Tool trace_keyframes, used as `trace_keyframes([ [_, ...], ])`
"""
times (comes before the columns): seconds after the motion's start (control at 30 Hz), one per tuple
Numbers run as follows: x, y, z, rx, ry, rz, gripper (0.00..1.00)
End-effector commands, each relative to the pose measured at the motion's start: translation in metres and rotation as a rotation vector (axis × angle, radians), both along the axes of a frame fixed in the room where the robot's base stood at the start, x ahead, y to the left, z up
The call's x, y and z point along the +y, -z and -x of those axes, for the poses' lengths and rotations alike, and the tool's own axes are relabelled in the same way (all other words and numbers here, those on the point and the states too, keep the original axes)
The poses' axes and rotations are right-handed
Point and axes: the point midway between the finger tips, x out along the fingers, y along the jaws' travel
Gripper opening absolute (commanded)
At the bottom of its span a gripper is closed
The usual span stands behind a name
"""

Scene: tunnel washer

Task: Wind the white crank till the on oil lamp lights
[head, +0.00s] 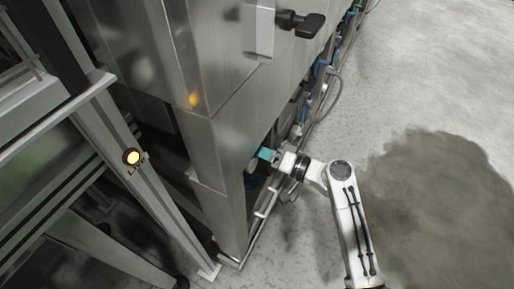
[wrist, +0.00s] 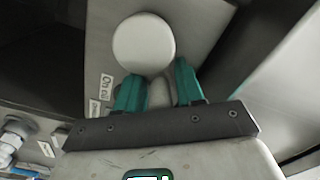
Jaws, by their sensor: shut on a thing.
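The white crank shows in the wrist view as a round white disc (wrist: 144,43) with a pale grip (wrist: 160,93) between my teal fingers. A label beside it reads "On oil" (wrist: 106,84). My gripper (wrist: 158,88) is shut on the crank's grip. In the head view my gripper (head: 266,154) reaches the side of the steel machine, low down, and the crank is mostly hidden there. A round lamp (head: 132,156) on the frame post at left glows yellow. The label under it is too small to read surely.
The steel machine housing (head: 215,140) rises close to my gripper. A black handle (head: 300,22) juts out higher up. Pipes and hoses (head: 325,75) run along the machine's foot. A valve with a blue part (wrist: 10,145) is at the wrist view's lower left. Open floor (head: 430,90) lies right.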

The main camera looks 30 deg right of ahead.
Motion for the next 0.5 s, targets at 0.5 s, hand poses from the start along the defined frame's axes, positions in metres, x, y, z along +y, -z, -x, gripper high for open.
trace_keyframes([
  [0.5, -0.0016, 0.0043, -0.0011, 0.084, -0.003, -0.115, 0.07],
])
